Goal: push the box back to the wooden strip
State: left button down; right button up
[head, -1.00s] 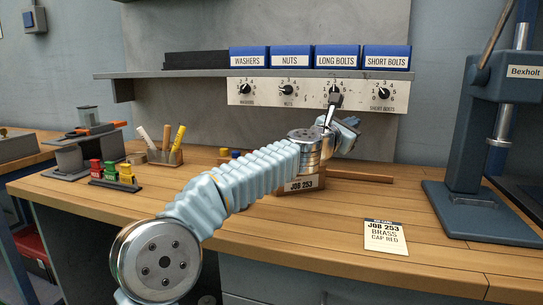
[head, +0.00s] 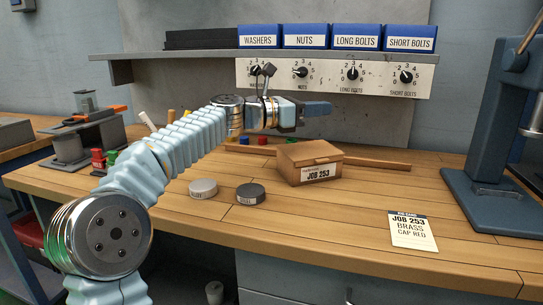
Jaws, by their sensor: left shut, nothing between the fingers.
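The brown cardboard box (head: 303,171), labelled JOB 253, sits closed and upright on the wooden bench. The wooden strip (head: 377,163) lies along the bench behind it and shows on both sides of the box. I cannot tell whether the box's back touches the strip. My left gripper (head: 318,108) is shut and empty, pointing right. It is in the air above and behind the box in the picture, below the dial panel, apart from the box. My right gripper is not in view.
A grey disc (head: 203,188) and a dark disc (head: 250,193) lie left of the box. A job card (head: 412,231) lies at front right. The blue press (head: 490,200) stands at right. The dial panel (head: 330,76) hangs below the labelled bins.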

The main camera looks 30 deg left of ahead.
pick_arm(q)
send_over(285, 154)
jog(key=v, duration=0.4)
notch_tip(285, 154, down, 10)
jog(key=b, duration=0.2)
jog(key=shift+a+b, duration=0.2)
jog(key=shift+b, duration=0.1)
jog(key=shift+w+d, duration=0.35)
jog(key=shift+d, duration=0.05)
